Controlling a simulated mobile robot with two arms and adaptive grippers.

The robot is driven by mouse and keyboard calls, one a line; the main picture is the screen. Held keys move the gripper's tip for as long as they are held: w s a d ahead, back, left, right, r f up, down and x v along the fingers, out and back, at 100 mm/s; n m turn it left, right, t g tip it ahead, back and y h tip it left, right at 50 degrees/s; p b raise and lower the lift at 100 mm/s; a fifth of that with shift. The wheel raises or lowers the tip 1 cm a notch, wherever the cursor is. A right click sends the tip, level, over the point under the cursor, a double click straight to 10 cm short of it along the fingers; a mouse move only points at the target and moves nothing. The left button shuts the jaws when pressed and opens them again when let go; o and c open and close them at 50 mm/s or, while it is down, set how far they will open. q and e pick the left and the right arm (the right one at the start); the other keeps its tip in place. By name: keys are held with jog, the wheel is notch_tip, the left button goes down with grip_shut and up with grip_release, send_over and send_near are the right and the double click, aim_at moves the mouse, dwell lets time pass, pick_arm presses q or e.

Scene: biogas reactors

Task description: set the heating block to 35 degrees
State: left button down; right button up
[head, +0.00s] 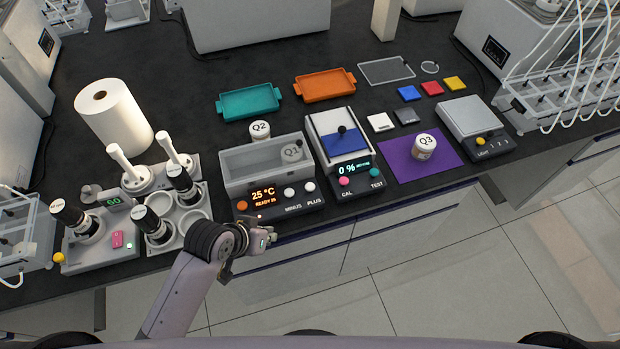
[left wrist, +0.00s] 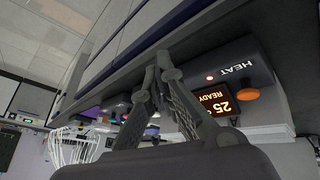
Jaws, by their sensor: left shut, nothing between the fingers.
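The heating block (head: 268,172) stands near the bench's front edge, a grey box with a dark front panel. Its display (head: 263,193) reads 25 °C with READY 25 below. An orange button (head: 242,206) is at the panel's left; white MINUS (head: 289,192) and PLUS (head: 309,186) buttons are at its right. My left gripper (head: 272,237) is shut and empty, in front of the panel and apart from the buttons. In the left wrist view its closed fingers (left wrist: 160,62) show beside the display (left wrist: 220,103) and the orange button (left wrist: 247,94) marked HEAT. My right gripper is out of view.
A jar Q2 (head: 260,130) stands behind the block. A tester with a blue plate (head: 344,142) is just to its right, then jar Q3 (head: 424,146) on a purple mat (head: 395,168). Dark-capped bottles (head: 183,183) stand in a rack at left. The floor in front is clear.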

pick_arm(q)
jog(key=w+d+r+m+h, duration=0.1)
jog(key=w+d+r+h, duration=0.1)
jog(key=w+d+r, duration=0.45)
notch_tip(320, 180, up, 6)
jog(key=f+h, duration=0.1)
jog(key=h, duration=0.1)
send_over(308, 184)
jog(key=shift+r+n+p, duration=0.2)
jog(key=shift+n+p, duration=0.15)
jog(key=shift+n, duration=0.05)
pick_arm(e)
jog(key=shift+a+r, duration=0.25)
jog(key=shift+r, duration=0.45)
pick_arm(q)
jog(key=shift+f, duration=0.15)
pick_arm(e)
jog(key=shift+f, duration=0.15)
